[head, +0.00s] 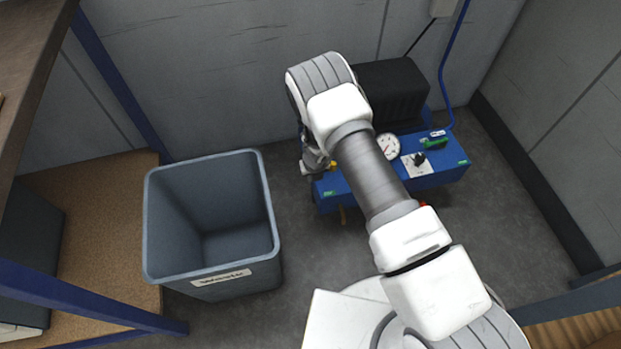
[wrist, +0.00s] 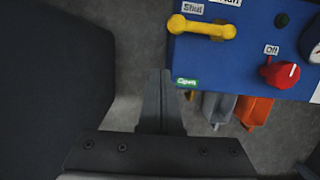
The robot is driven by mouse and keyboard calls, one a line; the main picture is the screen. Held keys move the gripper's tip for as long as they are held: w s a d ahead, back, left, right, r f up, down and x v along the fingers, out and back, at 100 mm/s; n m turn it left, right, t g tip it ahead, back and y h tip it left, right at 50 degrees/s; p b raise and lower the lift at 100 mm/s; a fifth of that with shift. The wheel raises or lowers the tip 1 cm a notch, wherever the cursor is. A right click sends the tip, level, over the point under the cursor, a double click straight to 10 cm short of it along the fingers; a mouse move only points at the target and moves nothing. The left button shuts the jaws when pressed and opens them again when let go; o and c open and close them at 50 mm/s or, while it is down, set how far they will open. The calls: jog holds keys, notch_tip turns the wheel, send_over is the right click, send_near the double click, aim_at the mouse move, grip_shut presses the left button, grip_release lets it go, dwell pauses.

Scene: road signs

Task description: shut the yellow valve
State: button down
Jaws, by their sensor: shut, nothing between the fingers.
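The yellow valve (wrist: 203,27) shows at the top of the wrist view as a bar handle on the blue panel (wrist: 225,65). The handle lies nearly level across the panel's upper left. A white "Shut" label (wrist: 193,8) sits just above its left end. A green label (wrist: 187,82) that seems to read "Open" is at the panel's lower left corner. My gripper (wrist: 160,75) is shut and empty, below and left of the handle and apart from it. In the head view my arm hides most of the valve's area on the blue unit (head: 437,172).
A red knob (wrist: 280,73) marked "Off" and a gauge (head: 388,146) are on the blue unit. Grey and orange parts (wrist: 254,109) hang below the panel. A grey waste bin (head: 213,275) stands left of my arm. A wooden shelf (head: 95,210) is at far left.

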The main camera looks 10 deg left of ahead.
jog(key=p+v, duration=0.2)
jog(key=v, duration=0.4)
jog(key=shift+r, duration=0.3)
jog(key=shift+s, duration=0.15)
jog(key=w+d+r+n+t+y, duration=0.2)
jog(key=r+n, duration=0.8)
jog(key=r, duration=1.7)
jog(key=s+d+r+n+y, duration=0.1)
jog(key=s+d+r+n, duration=0.1)
jog(key=d+r+n, duration=0.35)
jog(key=s+d+r+n, duration=0.2)
jog(key=r, duration=0.6)
jog(key=s+d+r+n+h, duration=0.1)
jog(key=s+d+r+n, duration=0.3)
jog(key=s, duration=0.3)
jog(key=s+d+r+n+t+h, duration=0.1)
jog(key=s+d+r+n+h, duration=0.15)
jog(key=s+d+n, duration=0.35)
jog(key=s+d+r+n+h, duration=0.1)
jog(key=s+d+r+n, duration=0.25)
jog(key=s+d, duration=0.35)
notch_tip(320, 180, up, 22)
jog(key=a+p, duration=0.1)
jog(key=p, duration=2)
jog(key=shift+s+m+p, duration=0.3)
jog(key=shift+s+p, duration=0.05)
jog(key=shift+s, duration=0.15)
